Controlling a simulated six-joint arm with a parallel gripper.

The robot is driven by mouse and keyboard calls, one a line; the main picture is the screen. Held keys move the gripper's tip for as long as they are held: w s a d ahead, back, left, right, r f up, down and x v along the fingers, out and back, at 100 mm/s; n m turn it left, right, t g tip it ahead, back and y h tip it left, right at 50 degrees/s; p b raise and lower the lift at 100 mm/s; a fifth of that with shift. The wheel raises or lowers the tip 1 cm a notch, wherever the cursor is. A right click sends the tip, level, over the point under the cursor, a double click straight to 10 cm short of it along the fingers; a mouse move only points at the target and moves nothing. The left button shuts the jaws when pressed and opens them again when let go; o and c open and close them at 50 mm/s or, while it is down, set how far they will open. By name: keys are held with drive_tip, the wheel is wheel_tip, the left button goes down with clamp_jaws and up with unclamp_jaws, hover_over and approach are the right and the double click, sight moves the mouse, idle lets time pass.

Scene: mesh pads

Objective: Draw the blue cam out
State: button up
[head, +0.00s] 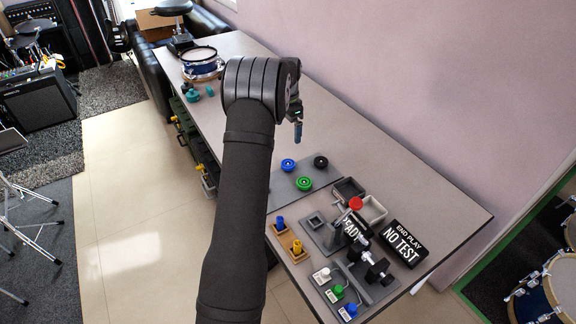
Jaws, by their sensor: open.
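Several blue parts show, and I cannot tell which is the cam. A round blue piece (288,165) sits on a grey plate (283,195) beside a green round piece (304,183) and a black one (320,161). A blue peg (280,224) stands on a tan block. A blue-topped part (349,311) sits at the near end in a row with a white and a green one. My gripper (298,132) is open, above the table and beyond the grey plate, apart from these parts. My arm hides part of the table's left side.
A yellow peg (297,246) stands near the blue one. A red-topped fixture (355,204), grey bins (373,210) and a black "NO TEST" sign (404,243) crowd the right. A drum (202,62) is at the far end. The table between drum and plate is mostly clear.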

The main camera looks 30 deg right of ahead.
drive_tip(key=shift+r, duration=0.95)
drive_tip(key=c, duration=0.6)
drive_tip(key=s+a+f+n+t+h, duration=0.1)
drive_tip(key=s+a+n+h, duration=0.25)
drive_tip(key=a, duration=0.25)
approach(288, 164)
drive_tip(key=shift+n+t+h, duration=0.25)
drive_tip(key=shift+n+t, duration=0.05)
drive_tip(key=shift+n, duration=0.15)
drive_tip(key=x, duration=0.8)
drive_tip(key=shift+s+a+f, duration=0.1)
drive_tip(key=shift+s+a, duration=0.05)
drive_tip(key=shift+a, duration=0.05)
drive_tip(key=c, duration=1.1)
drive_tip(key=shift+r, duration=1.75)
